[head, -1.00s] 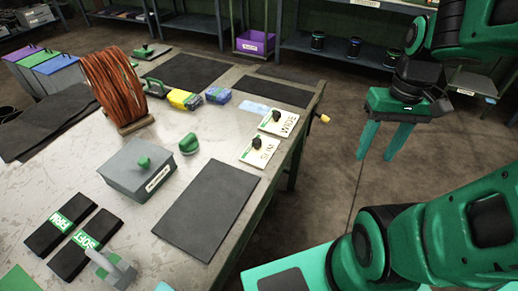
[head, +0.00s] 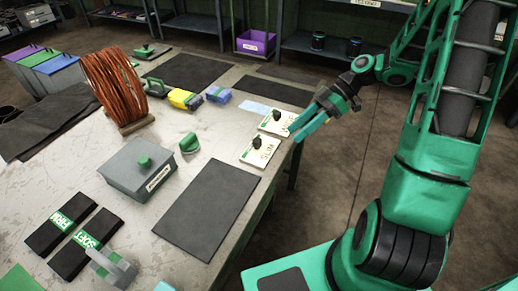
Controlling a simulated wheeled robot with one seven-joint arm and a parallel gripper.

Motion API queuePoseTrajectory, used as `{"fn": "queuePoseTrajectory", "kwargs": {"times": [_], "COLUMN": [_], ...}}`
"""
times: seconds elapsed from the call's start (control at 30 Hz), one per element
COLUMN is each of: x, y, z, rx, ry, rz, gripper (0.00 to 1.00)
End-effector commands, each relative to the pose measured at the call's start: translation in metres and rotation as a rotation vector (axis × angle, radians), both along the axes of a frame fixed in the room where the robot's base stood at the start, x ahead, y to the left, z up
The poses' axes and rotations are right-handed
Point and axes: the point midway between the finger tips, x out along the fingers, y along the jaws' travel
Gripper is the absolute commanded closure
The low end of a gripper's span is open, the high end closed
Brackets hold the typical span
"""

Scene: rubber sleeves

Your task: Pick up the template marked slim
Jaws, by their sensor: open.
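The slim template (head: 260,152) is a cream plate with a dark knob and a green strip, marked SLIM. It lies flat near the table's right edge. The wide template (head: 277,121) lies just behind it, its label now partly covered by my gripper. My gripper (head: 295,133) is open and empty, its green fingers pointing left and down at the table edge. Its fingertips are by the wide template's right side, to the upper right of the slim template. I cannot tell whether they touch the wide template.
A black mat (head: 208,208) lies in front of the slim template. A grey lidded box (head: 138,166) and a green-handled piece (head: 189,143) stand to the left. A coil of orange cable (head: 112,88) is farther back.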

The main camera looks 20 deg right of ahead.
Motion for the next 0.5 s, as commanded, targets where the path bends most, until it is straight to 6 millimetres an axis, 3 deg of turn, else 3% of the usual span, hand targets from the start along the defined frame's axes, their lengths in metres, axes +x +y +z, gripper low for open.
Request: {"fn": "queuePoseTrajectory", "kwargs": {"times": [0.2,0.5], "x": [0.020,0.027], "y": [0.004,0.015], "z": [-0.002,-0.001], "rx": [0.224,0.313], "ry": [-0.222,-0.328], "rz": [0.106,0.142], "gripper": [0.54,0.54]}}
